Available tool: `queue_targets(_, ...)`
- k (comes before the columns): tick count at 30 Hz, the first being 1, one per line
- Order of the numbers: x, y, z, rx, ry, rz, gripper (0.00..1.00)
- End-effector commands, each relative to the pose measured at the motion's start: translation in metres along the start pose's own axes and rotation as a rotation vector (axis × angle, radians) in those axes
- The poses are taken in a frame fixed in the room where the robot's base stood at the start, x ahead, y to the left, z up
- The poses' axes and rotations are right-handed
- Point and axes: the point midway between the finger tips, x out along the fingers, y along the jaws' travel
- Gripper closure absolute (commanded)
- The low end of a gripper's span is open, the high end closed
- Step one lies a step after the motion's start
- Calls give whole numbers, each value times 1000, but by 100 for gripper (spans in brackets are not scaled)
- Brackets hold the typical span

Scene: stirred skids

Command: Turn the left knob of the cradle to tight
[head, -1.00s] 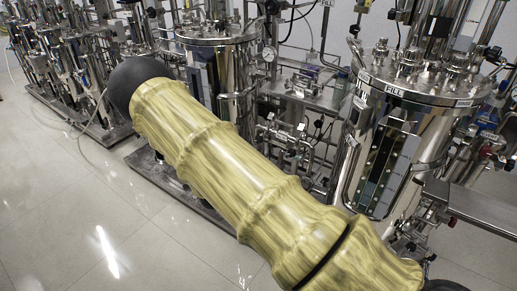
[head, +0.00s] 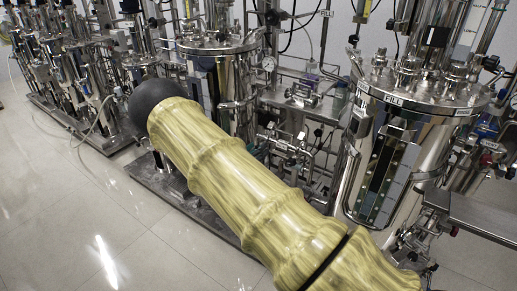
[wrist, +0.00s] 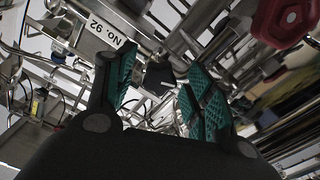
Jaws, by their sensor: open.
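In the wrist view my gripper (wrist: 158,92) is open, with two green ribbed finger pads spread apart. A small dark block-like part (wrist: 159,76) shows in the gap beyond the fingertips; I cannot tell whether it is a knob of the cradle or whether it is touched. The gripper does not show in the head view.
A plate marked "NO. 92" (wrist: 108,32) and dense metal pipes surround the gripper. In the head view, steel vessels (head: 425,85) and (head: 215,42) stand on skids behind my yellow arm. A metal ledge (head: 485,215) juts out at right.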

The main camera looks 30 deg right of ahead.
Motion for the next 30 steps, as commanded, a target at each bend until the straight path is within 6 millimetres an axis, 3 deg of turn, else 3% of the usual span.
queue_targets(6, 12, 0, 0, -1, 1, 0, 47)
queue_targets(14, 13, 0, 0, -1, 1, -1, 47)
queue_targets(15, 13, 0, 0, -1, 1, -1, 48)
queue_targets(23, 13, 0, 0, -1, 1, -1, 94)
queue_targets(30, 13, -1, 0, 12, 1, -1, 94)
